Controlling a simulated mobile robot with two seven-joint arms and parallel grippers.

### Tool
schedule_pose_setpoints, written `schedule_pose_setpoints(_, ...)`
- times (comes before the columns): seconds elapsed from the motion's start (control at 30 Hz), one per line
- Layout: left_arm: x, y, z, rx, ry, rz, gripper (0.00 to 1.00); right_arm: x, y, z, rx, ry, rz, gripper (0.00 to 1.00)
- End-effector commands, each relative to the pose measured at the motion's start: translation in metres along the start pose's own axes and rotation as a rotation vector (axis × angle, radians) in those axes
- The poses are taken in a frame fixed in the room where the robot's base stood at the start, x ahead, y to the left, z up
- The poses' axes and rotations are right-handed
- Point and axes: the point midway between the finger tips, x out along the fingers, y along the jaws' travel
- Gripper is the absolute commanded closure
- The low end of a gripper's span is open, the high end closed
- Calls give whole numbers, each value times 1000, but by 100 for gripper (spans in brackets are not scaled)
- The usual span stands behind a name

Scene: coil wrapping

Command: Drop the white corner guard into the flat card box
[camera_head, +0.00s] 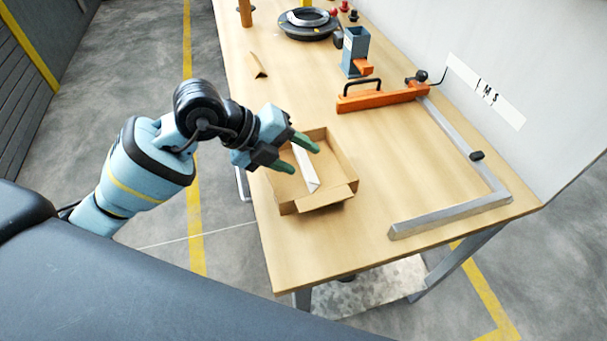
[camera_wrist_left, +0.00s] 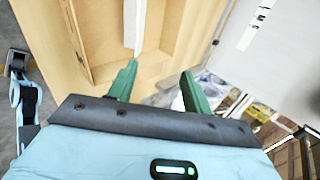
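The flat card box (camera_head: 342,160) stands open on the wooden table near its left edge, with a flap folded outward at the front. The white corner guard (camera_head: 307,170) lies slanted within the box outline; its far end is partly hidden by my gripper. Whether it rests fully on the box floor I cannot tell. My left gripper (camera_head: 303,160) is over the box, its green fingers spread apart. In the left wrist view the guard (camera_wrist_left: 136,22) shows beyond one fingertip, not between the fingers, and the box wall (camera_wrist_left: 75,40) is beside it. My right gripper is out of view.
An orange tool (camera_head: 380,97) with a grey metal frame (camera_head: 450,214) lies to the right of the box. A blue holder (camera_head: 355,48), a black disc (camera_head: 308,26) and a small brown angled piece (camera_head: 258,66) are further back.

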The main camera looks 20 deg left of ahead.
Motion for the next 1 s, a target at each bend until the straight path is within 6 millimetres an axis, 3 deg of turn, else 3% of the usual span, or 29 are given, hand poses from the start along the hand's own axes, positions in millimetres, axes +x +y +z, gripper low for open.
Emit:
schedule_pose_setpoints(0.37, -4, 0, 0, 0, -1, 1, 45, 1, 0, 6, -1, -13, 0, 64)
schedule_pose_setpoints(0.8, -66, 0, 1, 1, -2, 0, 45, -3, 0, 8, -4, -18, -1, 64)
schedule_pose_setpoints(1.0, -78, 0, 0, 0, 0, 1, 45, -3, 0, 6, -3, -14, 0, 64)
